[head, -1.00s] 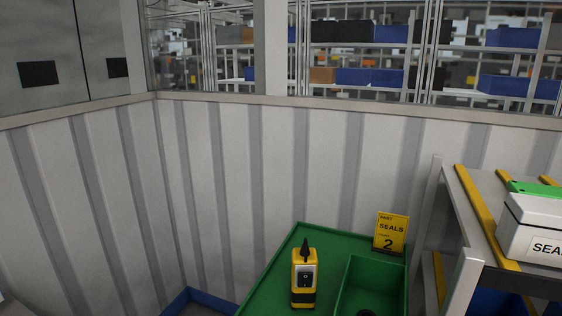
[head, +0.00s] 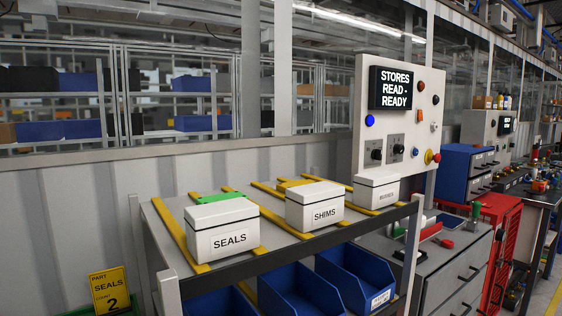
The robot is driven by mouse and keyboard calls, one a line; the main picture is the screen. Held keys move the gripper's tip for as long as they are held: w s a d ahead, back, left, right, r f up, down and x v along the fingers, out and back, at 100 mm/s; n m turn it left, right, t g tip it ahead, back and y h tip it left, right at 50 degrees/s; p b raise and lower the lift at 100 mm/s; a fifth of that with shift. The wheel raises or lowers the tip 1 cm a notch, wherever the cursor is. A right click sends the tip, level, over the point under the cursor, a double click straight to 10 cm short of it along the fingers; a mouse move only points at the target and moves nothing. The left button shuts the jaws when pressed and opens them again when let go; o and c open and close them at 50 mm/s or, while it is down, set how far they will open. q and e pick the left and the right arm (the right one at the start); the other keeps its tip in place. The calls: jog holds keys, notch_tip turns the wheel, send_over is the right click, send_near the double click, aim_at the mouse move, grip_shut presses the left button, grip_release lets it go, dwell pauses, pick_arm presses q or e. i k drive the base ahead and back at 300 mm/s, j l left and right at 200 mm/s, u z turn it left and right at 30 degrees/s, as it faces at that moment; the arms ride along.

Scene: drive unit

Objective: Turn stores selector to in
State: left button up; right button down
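A light grey control panel (head: 361,142) stands upright behind the bench at the right of the head view. Its black screen (head: 396,89) reads "STORES READ - READY". Below the screen are two black rotary selectors on grey plates, a left one (head: 376,154) and a right one (head: 397,149). Their labels and pointer positions are too small to read, so I cannot tell which is the stores selector. A blue button (head: 370,120), a red knob and small coloured buttons are also on the panel. Neither of my grippers is in view.
A grey rack (head: 160,213) with yellow rails holds white boxes marked SEALS (head: 229,240), SHIMS (head: 325,214) and BUSHES (head: 376,195). Blue bins (head: 300,290) sit below. A grey drawer bench (head: 455,270) and red trolley (head: 503,215) stand at the right.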

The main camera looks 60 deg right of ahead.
aim_at(376, 153)
jog(key=z, duration=2.4)
jog(key=i+l+u, duration=0.15)
jog(key=u, duration=0.2)
jog(key=i+l+u, duration=0.1)
jog(key=u, duration=0.25)
jog(key=i+l+u, duration=0.1)
jog(key=l+u, duration=0.25)
jog(key=j, duration=0.1)
